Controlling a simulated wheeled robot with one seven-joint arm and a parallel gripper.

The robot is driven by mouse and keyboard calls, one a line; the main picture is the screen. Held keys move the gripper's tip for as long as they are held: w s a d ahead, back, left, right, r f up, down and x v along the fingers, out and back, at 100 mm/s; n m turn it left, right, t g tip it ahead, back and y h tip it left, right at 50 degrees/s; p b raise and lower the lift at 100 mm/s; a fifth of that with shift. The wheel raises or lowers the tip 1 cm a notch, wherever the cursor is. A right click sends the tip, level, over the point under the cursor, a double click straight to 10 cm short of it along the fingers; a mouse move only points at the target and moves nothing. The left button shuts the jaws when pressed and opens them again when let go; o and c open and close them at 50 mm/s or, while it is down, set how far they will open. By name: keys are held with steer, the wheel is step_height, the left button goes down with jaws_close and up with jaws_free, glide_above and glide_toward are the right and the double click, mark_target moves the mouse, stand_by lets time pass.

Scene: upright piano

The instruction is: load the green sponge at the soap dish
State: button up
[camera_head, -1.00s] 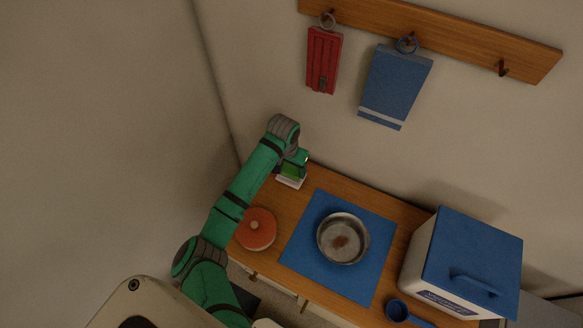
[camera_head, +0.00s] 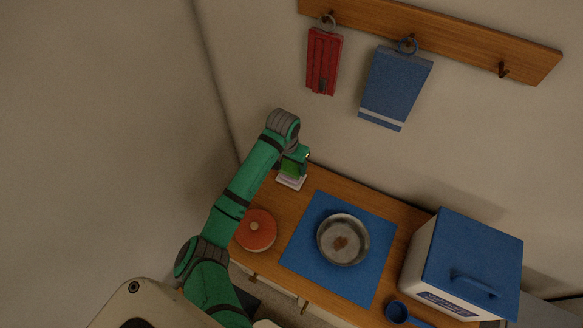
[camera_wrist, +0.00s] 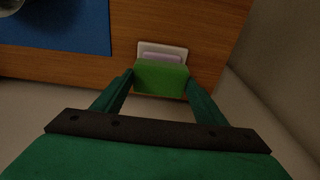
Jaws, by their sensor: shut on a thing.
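The green sponge (camera_wrist: 161,78) is between the two fingers of my gripper (camera_wrist: 160,82) in the wrist view, and the gripper is shut on it. In the head view the sponge (camera_head: 292,168) shows below my wrist, with my gripper (camera_head: 296,160) around its upper part. The white soap dish (camera_wrist: 178,47) lies on the wooden top just beyond the sponge in the wrist view, with a pale lilac piece in it. The dish (camera_head: 290,182) also shows below the sponge in the head view. Whether the sponge touches the dish I cannot tell.
A round red-orange object (camera_head: 256,229) lies left of the blue mat (camera_head: 302,231). A metal bowl (camera_head: 343,240) with brown bits stands on the mat. A blue-lidded white bin (camera_head: 468,262) and a blue scoop (camera_head: 398,311) are at the right. Red and blue items hang above.

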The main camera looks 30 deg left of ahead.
mark_target(292, 165)
steer(key=shift+r, duration=2.2)
